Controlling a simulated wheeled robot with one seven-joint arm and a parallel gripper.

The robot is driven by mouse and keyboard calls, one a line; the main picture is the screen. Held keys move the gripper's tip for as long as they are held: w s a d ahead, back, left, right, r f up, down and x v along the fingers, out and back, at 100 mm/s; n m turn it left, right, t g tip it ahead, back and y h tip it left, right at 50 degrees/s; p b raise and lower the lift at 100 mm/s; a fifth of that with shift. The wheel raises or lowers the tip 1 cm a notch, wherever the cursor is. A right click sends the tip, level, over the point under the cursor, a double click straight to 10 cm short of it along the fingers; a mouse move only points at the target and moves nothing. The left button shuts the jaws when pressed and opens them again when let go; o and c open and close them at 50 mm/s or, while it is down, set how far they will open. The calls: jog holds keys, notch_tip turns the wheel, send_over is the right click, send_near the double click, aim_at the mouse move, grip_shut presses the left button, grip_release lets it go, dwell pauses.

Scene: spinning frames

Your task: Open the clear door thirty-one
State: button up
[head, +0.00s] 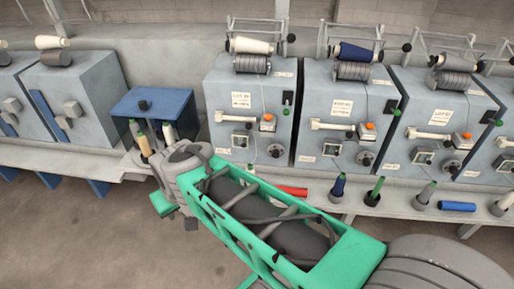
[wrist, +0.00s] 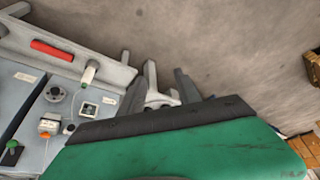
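I cannot make out a clear door or a number thirty-one on any surface; the labels are too small to read. Grey spinning units (head: 248,110) stand in a row on the bench, with paper labels, white levers and orange buttons. A blue open-fronted box (head: 153,104) with a dark knob on top stands left of them, with bobbins below it. My gripper (head: 174,212) is at the end of my green arm, low in front of the bench beneath this box, apart from the unit fronts. Its fingers are largely hidden. In the wrist view a green, black-edged part fills the bottom.
The bench ledge (head: 405,203) holds upright bobbins, a red tube (head: 292,191) and a blue tube (head: 457,206). The red tube also shows in the wrist view (wrist: 51,50). More grey units (head: 80,95) stand at left. Bare floor (head: 70,235) lies in front.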

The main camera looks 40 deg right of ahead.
jog(key=w+d+f+m+t+h+b, duration=0.3)
jog(key=w+d+f+m+b, duration=0.1)
jog(key=w+d+f+b, duration=0.65)
jog(key=m+t+h+b, duration=0.55)
jog(key=h+b, duration=0.25)
jog(key=b, duration=0.4)
send_near(240, 144)
jog(key=shift+t, duration=0.25)
jog(key=w+d, duration=0.1)
jog(key=d+b, duration=0.1)
jog(key=d, duration=0.1)
jog(key=w+d, duration=0.1)
jog(key=shift+w+d+r, duration=0.3)
jog(key=shift+w+r, duration=0.05)
jog(key=shift+c, duration=0.2)
grip_shut()
